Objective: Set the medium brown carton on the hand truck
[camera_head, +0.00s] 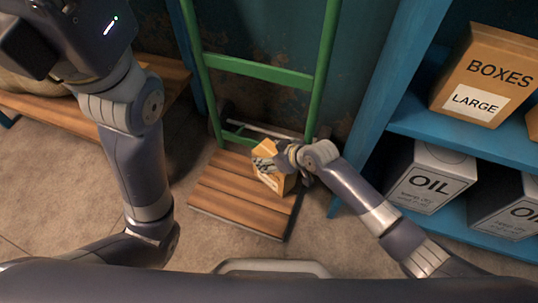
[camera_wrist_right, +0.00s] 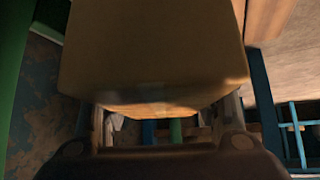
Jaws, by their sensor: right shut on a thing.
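The brown carton (camera_head: 272,181) is over the wooden plank platform of the green hand truck (camera_head: 237,207), near its back right part. My right gripper (camera_head: 276,160) is shut on the carton from its upper side. In the right wrist view the carton (camera_wrist_right: 155,50) fills the upper middle between the fingers. The carton looks tilted; I cannot tell whether its underside touches the planks. My left arm stands at the left, and its fingers are out of the picture.
A blue shelf (camera_head: 408,118) at the right holds a large box (camera_head: 487,75) and white oil boxes (camera_head: 430,178). A wooden bench (camera_head: 160,78) stands at the back left. The front and left planks are bare, and the floor (camera_head: 110,200) beside them is clear.

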